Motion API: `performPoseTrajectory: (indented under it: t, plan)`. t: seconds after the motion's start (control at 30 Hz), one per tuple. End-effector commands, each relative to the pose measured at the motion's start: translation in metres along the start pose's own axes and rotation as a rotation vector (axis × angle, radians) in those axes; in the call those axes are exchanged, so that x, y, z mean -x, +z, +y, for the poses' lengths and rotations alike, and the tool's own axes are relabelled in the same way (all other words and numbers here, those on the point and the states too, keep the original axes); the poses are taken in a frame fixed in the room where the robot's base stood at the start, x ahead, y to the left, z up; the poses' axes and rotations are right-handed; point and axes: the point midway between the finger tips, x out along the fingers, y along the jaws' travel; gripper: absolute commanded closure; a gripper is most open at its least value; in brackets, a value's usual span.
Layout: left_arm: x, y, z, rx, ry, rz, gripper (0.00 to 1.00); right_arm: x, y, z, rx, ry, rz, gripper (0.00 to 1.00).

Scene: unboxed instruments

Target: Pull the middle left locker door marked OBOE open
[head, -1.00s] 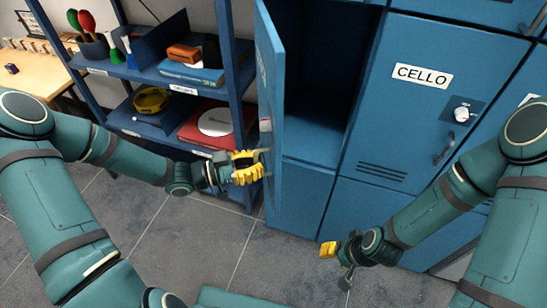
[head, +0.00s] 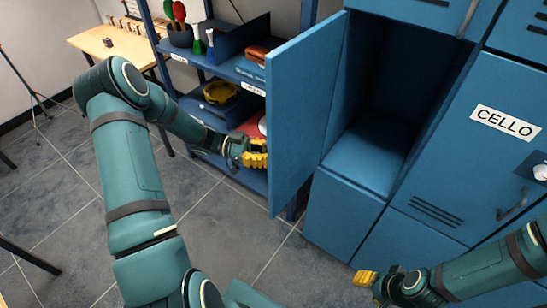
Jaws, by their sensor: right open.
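The blue locker door (head: 308,105) stands swung out wide, its plain inner face towards me. Its outer face, with any label and handle, is hidden. The open locker compartment (head: 385,110) beside it is dark and looks empty. My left gripper (head: 257,156), with yellow fingers, is at the door's free left edge, on the outer-face side. I cannot tell whether it touches the door or is open or shut. My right gripper (head: 366,278) is open and empty, low in front of the lockers.
The CELLO door (head: 455,150) to the right is closed. A blue shelf unit (head: 225,70) with instruments and boxes stands close behind my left gripper. A wooden table (head: 110,45) is at the back left. Tiled floor at the left is mostly clear.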

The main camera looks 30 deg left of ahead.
Motion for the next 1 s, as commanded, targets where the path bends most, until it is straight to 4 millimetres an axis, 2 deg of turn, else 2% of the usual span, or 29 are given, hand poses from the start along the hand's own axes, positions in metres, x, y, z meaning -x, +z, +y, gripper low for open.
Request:
performPoseTrajectory:
  t: [0.37, 0.4, 0.47, 0.5, 0.83, 1.0]
  plan:
    - [0.004, 0.003, 0.004, 0.009, 0.002, -0.002, 1.0, 0.0, 0.0, 0.0, 0.0, 0.0, 0.0, 0.53]
    - [0.004, 0.003, 0.003, 0.009, 0.002, -0.003, 0.86, 0.0, 0.0, 0.0, 0.0, 0.0, 0.0, 0.53]
    - [0.003, 0.003, 0.003, 0.008, 0.001, -0.002, 0.65, 0.0, 0.0, 0.0, 0.0, 0.0, 0.0, 0.53]
    - [0.003, 0.002, 0.003, 0.007, 0.001, -0.002, 0.59, 0.0, 0.0, 0.0, 0.0, 0.0, 0.0, 0.53]
    - [0.004, 0.001, 0.001, 0.003, 0.0, -0.002, 0.59, 0.0, 0.0, 0.0, 0.0, 0.0, 0.0, 0.53]
    - [0.022, 0.002, 0.0, 0.003, -0.003, -0.004, 0.59, 0.0, 0.0, 0.0, 0.0, 0.0, 0.0, 0.53]
